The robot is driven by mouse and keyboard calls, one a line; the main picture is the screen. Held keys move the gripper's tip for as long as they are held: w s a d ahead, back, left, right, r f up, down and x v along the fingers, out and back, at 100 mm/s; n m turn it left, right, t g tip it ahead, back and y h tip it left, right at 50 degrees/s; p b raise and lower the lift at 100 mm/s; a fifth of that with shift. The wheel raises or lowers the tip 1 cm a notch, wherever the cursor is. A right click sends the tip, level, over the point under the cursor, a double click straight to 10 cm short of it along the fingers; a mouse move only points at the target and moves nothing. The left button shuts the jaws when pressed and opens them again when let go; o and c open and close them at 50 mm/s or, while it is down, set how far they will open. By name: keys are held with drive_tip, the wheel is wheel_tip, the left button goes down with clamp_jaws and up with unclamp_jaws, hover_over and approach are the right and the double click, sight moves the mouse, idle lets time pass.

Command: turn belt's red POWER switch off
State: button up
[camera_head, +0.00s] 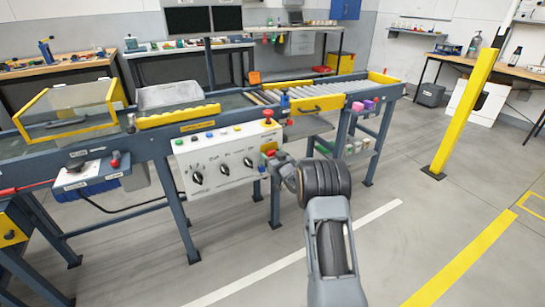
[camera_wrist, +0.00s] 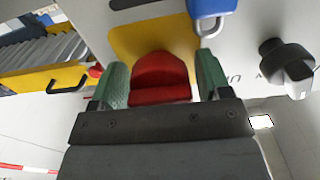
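A red switch handle (camera_wrist: 160,78) on a yellow plate (camera_wrist: 195,40) shows in the wrist view, between the two green fingertips of my gripper (camera_wrist: 161,85). The fingers stand apart on either side of the handle, with a narrow gap visible at the right; contact at the left is unclear. In the head view the switch (camera_head: 270,147) is at the right end of the white control panel (camera_head: 225,155), and my gripper (camera_head: 277,162) is at it, partly hidden by my wrist. I cannot read a POWER label.
A blue padlock (camera_wrist: 211,14) hangs close beside my right finger. A black knob (camera_wrist: 287,66) lies farther right on the panel. A red mushroom button (camera_head: 267,115) sits above the panel. Another box with a red switch (camera_head: 115,159) is at the left. The floor to the right is clear.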

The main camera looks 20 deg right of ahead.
drive_tip(key=shift+o, duration=0.7)
drive_tip(key=shift+s, duration=0.2)
drive_tip(key=s+d+p, duration=0.1)
drive_tip(key=s+p, duration=0.1)
drive_tip(key=s, duration=1.1)
drive_tip(key=shift+s+d, duration=0.15)
drive_tip(key=shift+d, duration=0.1)
drive_tip(key=shift+r+p, duration=0.1)
drive_tip(key=shift+p, duration=0.2)
